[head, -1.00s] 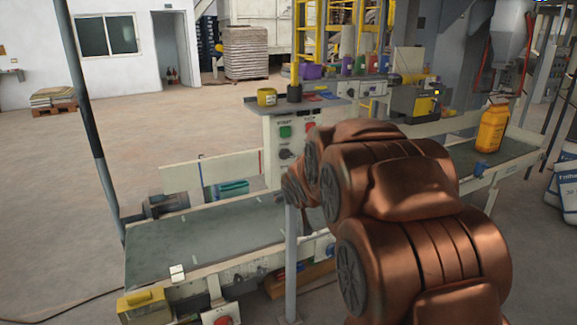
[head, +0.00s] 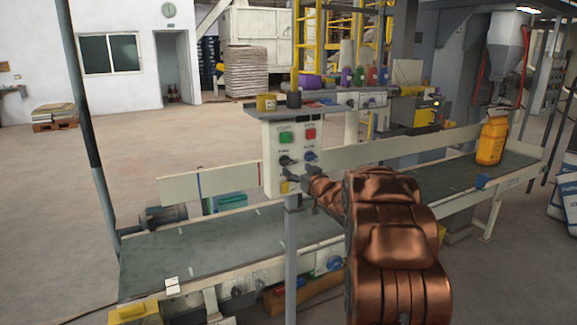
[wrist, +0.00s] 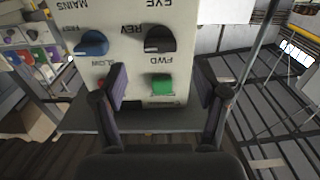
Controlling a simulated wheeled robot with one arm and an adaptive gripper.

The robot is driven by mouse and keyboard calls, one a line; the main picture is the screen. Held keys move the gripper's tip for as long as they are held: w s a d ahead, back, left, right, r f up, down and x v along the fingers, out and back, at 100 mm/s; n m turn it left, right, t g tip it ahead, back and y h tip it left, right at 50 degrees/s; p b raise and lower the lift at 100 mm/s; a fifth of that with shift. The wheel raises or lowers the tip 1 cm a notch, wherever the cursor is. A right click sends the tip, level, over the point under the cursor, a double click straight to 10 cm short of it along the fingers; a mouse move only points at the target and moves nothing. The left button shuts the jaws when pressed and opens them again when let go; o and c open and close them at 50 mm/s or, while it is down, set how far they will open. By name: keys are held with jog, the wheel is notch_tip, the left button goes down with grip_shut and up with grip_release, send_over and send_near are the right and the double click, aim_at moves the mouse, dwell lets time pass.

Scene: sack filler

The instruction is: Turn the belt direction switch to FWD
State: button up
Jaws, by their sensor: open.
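The belt direction switch is a black knob (wrist: 160,40) with REV and FWD printed beside it, upside down in the wrist view. It also shows in the head view as a dark knob (head: 285,160) on the pale control panel (head: 271,150). I cannot tell surely which way it points. My gripper (wrist: 161,80) is open and empty, its two fingers apart on either side of the green button (wrist: 162,86) in the picture, with the black knob beyond. In the head view my gripper (head: 294,182) is in front of the panel's lower part, small and partly hidden.
A blue knob (wrist: 93,43) sits beside the black one. A red button (head: 310,134) is on the panel, mostly hidden by a finger in the wrist view. The conveyor belt (head: 200,250) runs below; a yellow sack (head: 491,140) stands at its right.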

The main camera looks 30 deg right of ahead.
aim_at(288, 164)
jog(key=shift+w+d+p, duration=0.15)
jog(key=shift+w+p, duration=0.05)
jog(key=shift+w, duration=1.55)
jog(key=shift+w+d+p, duration=0.1)
jog(key=shift+w+p, duration=0.05)
jog(key=shift+w, duration=1.55)
jog(key=c, duration=1.2)
jog(key=shift+o, duration=0.2)
